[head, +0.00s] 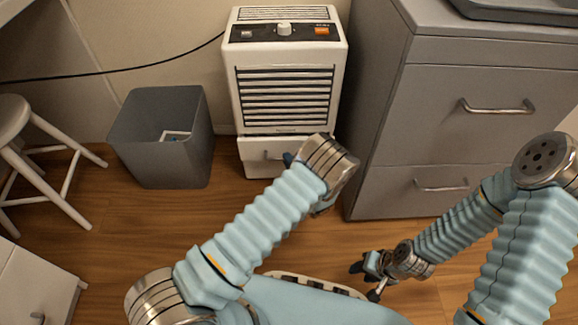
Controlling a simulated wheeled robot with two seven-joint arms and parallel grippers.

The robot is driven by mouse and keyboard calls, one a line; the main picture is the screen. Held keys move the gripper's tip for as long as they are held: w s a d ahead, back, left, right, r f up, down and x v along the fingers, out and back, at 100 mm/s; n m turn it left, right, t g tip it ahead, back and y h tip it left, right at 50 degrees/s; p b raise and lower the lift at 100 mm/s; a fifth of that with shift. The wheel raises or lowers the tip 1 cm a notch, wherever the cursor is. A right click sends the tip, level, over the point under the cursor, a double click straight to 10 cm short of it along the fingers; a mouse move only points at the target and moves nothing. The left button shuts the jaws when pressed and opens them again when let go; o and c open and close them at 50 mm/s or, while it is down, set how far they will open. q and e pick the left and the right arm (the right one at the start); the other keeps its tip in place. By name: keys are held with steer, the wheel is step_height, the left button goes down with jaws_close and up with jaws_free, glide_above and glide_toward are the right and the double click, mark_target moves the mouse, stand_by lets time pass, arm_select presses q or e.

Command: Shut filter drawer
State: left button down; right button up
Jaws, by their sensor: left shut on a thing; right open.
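The filter drawer (252,166) is the white front at the bottom of a white air unit (285,75), in the head view's upper middle. It appears to stand slightly out from the unit's body. Its small handle (266,155) shows at the drawer's middle. My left gripper (288,159) is at the handle's right side and is shut on it; my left wrist hides most of the fingers and the drawer's right part. My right gripper (366,276) is low over the floor, open and empty, well away from the drawer.
A grey bin (160,145) stands left of the unit, with something small inside. A grey cabinet (400,150) with two handled drawers stands close on the right. A white stool (20,130) is at far left. A dark cable (120,68) runs along the wall. Wooden floor (110,225) is clear in front.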

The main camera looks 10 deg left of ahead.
arm_select(q)
steer(key=w, duration=0.2)
steer(key=shift+w+a+b, duration=0.3)
steer(key=shift+w+a, duration=0.1)
steer(key=c, duration=1.2)
jaws_free()
steer(key=p+v, duration=0.2)
steer(key=v, duration=1.1)
steer(key=shift+s+d, duration=0.2)
steer(key=shift+s, duration=0.15)
